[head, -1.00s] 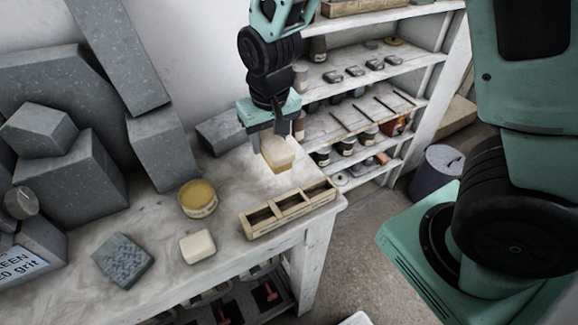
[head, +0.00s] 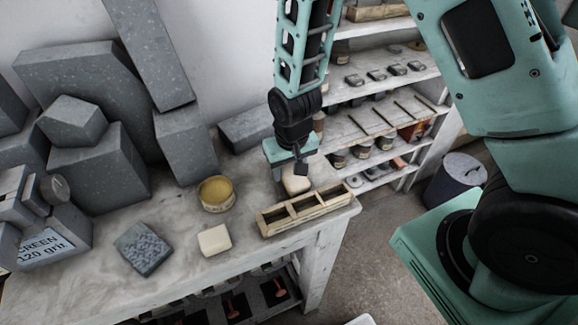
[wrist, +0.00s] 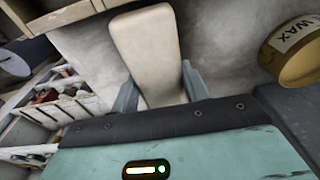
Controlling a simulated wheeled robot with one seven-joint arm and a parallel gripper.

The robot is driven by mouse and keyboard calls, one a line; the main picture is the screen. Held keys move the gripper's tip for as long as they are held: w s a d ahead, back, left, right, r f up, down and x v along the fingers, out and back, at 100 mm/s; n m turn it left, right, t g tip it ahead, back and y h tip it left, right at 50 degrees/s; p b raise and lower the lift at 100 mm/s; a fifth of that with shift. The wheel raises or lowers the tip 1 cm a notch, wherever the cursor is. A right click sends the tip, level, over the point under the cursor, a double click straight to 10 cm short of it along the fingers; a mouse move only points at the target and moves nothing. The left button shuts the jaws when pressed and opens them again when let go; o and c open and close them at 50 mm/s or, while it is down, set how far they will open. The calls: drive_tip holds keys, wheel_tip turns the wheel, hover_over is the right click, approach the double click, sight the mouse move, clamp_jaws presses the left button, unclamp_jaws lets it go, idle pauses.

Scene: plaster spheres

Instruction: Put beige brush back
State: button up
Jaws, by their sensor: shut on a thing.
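The beige brush (head: 296,182) is a pale block hanging below my gripper (head: 289,171), just behind the wooden divided box. In the wrist view the brush (wrist: 148,48) shows as a long cream slab between the two grey fingers of my gripper (wrist: 160,91). My gripper is shut on it. The wooden box (head: 268,229) has several compartments and lies near the table's front right corner. Its front wall is clear in the head view. Whether the brush touches the tabletop or the box cannot be told.
A round yellow wax tin (head: 216,195) stands left of the brush. A cream block (head: 214,240) and a grey textured block (head: 143,248) lie further left on the table (head: 185,270). Large grey stone blocks (head: 98,180) fill the back left. Shelves (head: 375,125) stand behind at right.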

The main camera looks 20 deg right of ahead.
sight(291, 170)
drive_tip(key=shift+f, duration=0.15)
drive_tip(key=o, duration=0.9)
wheel_tip(291, 170, up, 12)
drive_tip(key=s+b, duration=0.1)
drive_tip(key=b, duration=0.2)
drive_tip(key=s+a+r+n, duration=0.1)
drive_tip(key=s+a+n, duration=0.1)
drive_tip(key=s, duration=0.4)
drive_tip(key=s+a+r+n+g, duration=0.1)
drive_tip(key=s+a+r+n, duration=0.1)
drive_tip(key=s, duration=0.4)
drive_tip(key=s+a+r+n, duration=0.2)
drive_tip(key=s+n, duration=0.1)
drive_tip(key=s, duration=0.4)
drive_tip(key=shift+a+n+y, duration=0.2)
drive_tip(key=shift+n+y, duration=0.1)
drive_tip(key=shift+n, duration=0.1)
